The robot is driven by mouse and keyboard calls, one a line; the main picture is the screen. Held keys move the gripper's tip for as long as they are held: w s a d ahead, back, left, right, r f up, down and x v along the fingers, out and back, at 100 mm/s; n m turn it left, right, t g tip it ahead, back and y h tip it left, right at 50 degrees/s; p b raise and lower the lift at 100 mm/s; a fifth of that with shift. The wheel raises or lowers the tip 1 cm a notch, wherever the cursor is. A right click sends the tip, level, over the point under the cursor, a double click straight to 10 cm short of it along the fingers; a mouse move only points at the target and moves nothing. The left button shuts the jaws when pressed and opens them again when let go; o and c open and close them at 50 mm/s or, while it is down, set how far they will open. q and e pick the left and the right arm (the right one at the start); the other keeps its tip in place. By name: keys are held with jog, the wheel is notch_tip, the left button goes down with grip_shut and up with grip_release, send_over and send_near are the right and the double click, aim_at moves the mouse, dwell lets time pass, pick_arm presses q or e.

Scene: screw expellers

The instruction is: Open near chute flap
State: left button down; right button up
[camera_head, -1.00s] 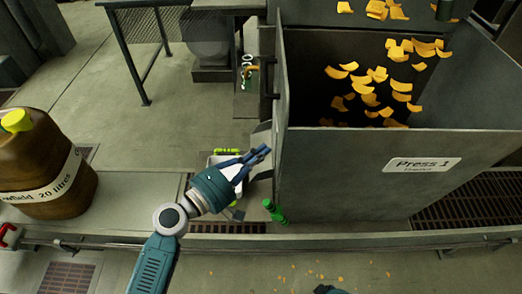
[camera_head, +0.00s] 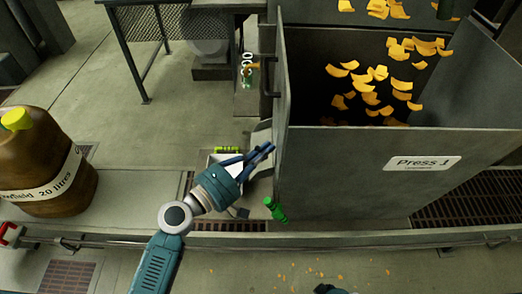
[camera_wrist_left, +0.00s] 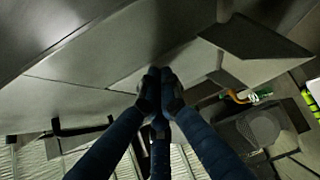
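My left gripper (camera_head: 266,150) reaches in from the left to the side of the hopper marked Press 1 (camera_head: 330,170). A small light-grey plate (camera_head: 261,136), which looks like the chute flap, stands out from that side beside the fingertips. In the left wrist view my fingers (camera_wrist_left: 160,86) are drawn together, their tips close to a grey metal face. A tilted grey plate (camera_wrist_left: 255,45) sticks out to their upper right. I cannot tell whether the tips touch it, and nothing held is visible. My right gripper does not show clearly.
A green-handled part (camera_head: 275,210) sits low by the hopper's corner. A brown 20-litre jug (camera_head: 38,175) stands at the left. A rail (camera_head: 330,239) runs across the front. Orange pieces (camera_head: 372,85) lie in the hopper. The floor at upper left is mostly clear.

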pick_arm(q)
jog(key=shift+d+r, duration=0.15)
jog(key=shift+d, duration=0.1)
jog(key=shift+d+r, duration=0.2)
jog(key=shift+d, duration=1)
jog(key=s+d+v, duration=0.1)
jog(key=v, duration=0.9)
jog(key=shift+s+f, duration=0.15)
jog(key=shift+s, duration=0.05)
jog(key=shift+d, duration=0.1)
dwell(0.4)
